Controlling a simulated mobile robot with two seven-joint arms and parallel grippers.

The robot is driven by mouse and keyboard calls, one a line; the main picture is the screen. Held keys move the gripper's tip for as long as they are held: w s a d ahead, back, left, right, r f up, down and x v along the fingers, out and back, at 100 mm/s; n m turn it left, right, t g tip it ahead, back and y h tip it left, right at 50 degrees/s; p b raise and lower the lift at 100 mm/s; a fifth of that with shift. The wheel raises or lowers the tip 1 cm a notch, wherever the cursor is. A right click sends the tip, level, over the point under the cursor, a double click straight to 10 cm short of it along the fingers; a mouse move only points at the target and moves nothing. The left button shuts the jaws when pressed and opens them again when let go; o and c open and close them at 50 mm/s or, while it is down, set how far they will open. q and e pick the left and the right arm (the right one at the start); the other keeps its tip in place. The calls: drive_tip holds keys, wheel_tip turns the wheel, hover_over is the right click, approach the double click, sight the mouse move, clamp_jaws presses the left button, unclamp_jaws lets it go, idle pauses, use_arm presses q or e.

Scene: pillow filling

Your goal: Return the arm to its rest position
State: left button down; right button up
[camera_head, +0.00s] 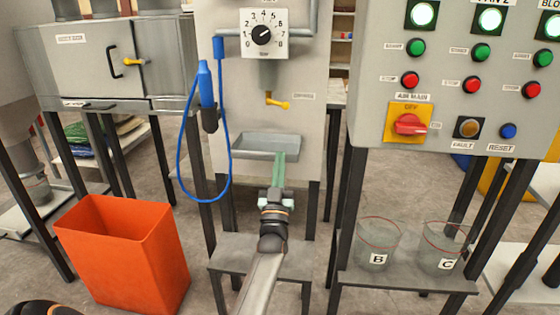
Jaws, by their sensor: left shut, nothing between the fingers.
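My left arm reaches in from the bottom middle. My left gripper (279,160) is shut and empty, with its greenish fingers together and pointing away from me. Its fingertips overlap the front of the grey metal tray (250,146) under the machine's spout; whether they touch it I cannot tell. My right gripper is not in view.
An orange bin (125,255) stands on the floor at left. A blue hose with a nozzle (206,85) hangs on the machine. Clear beakers marked B (377,260) and C (444,263) stand on a low shelf under the control panel (365,105). A small grey table (233,265) lies below my arm.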

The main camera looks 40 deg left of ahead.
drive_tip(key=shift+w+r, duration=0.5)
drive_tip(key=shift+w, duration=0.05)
